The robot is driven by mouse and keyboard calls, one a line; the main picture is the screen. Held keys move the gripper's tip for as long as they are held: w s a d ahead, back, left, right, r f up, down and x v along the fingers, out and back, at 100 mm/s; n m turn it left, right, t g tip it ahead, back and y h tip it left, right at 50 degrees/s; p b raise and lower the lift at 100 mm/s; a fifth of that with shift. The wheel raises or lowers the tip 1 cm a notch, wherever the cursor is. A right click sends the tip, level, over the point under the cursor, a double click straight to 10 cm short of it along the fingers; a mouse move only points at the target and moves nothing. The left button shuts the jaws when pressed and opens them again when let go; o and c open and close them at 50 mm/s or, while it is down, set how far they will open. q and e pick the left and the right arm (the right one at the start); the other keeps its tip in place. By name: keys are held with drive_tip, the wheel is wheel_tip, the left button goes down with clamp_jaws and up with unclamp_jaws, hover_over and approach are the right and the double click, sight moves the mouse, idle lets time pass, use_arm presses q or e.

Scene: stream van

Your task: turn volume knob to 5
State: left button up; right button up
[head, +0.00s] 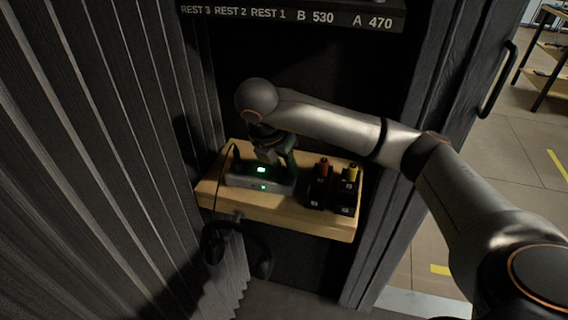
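A small grey box (240,181) with green lit displays sits on the left half of a wooden shelf (290,215). My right arm reaches in from the right, and my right gripper (276,160) points down at the top right part of this box. The volume knob cannot be made out; the gripper covers that part of the box. Whether the fingers touch or close on anything is too dark and small to tell. My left gripper is not in the picture.
Two dark holders with an orange top (323,164) and a yellow top (352,172) stand on the shelf's right. Headphones (238,245) hang below its front. A pleated curtain (90,170) fills the left. A lettered panel (300,15) is above; a door handle (497,80) is right.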

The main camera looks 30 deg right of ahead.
drive_tip(key=shift+o, duration=1)
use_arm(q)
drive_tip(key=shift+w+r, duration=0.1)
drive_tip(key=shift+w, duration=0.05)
use_arm(e)
drive_tip(key=shift+r, duration=0.2)
drive_tip(key=p+v, duration=0.3)
drive_tip(key=v, duration=0.2)
drive_tip(key=shift+r, duration=0.4)
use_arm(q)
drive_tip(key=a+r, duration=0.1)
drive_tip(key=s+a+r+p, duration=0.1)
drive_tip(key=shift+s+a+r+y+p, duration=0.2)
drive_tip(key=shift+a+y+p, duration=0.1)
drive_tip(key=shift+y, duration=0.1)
use_arm(e)
drive_tip(key=v, duration=0.6)
drive_tip(key=shift+a, duration=0.3)
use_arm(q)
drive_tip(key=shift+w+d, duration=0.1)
use_arm(e)
drive_tip(key=shift+r, duration=0.1)
drive_tip(key=shift+s, duration=0.1)
